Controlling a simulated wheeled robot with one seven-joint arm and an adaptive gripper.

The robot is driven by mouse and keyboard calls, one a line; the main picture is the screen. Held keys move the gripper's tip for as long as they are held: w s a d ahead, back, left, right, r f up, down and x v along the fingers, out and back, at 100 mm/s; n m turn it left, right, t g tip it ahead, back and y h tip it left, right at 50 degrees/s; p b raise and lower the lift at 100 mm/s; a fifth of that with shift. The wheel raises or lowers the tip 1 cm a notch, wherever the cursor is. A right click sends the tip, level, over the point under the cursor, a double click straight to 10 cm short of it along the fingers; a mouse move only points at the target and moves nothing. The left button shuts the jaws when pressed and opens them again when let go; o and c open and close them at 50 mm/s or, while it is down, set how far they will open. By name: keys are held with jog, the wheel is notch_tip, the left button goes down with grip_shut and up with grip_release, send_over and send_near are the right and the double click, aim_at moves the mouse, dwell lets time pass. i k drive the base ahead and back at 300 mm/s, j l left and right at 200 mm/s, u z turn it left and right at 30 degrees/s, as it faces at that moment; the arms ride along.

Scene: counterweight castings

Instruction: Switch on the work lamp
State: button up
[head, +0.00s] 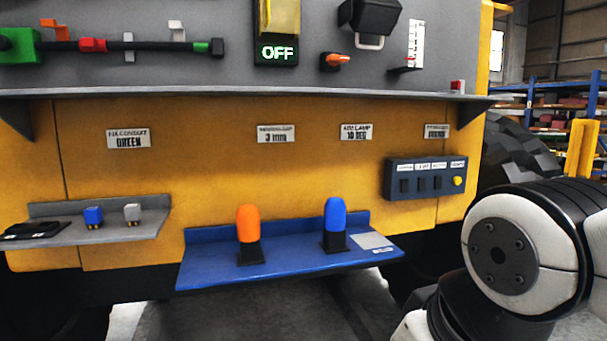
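A dark blue-grey switch box (394,184) is fixed to the yellow panel at right. It carries several dark switches (421,184) in a row under small white labels, and a round yellow button (457,181) at its right end. The labels are too small to read surely, so I cannot tell which switch is the lamp's. The switch positions are also unclear. No lamp can be made out surely. My gripper is out of view; only a white and black link of my arm shows at the lower right, apart from the box.
A grey shelf edge (230,94) juts out above the box. A blue shelf (300,263) below holds an orange-capped piece (248,224) and a blue-capped piece (335,214). A yellow lever (280,17) tops a lit "OFF" display (277,53). A grey shelf (160,227) is at left.

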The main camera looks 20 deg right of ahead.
aim_at(422, 181)
jog(key=z, duration=0.8)
jog(key=i+l+u, duration=0.1)
jog(key=i+l, duration=0.2)
jog(key=i, duration=0.25)
jog(key=i+l+u, duration=0.1)
jog(key=i+l, duration=0.25)
jog(key=i, duration=0.15)
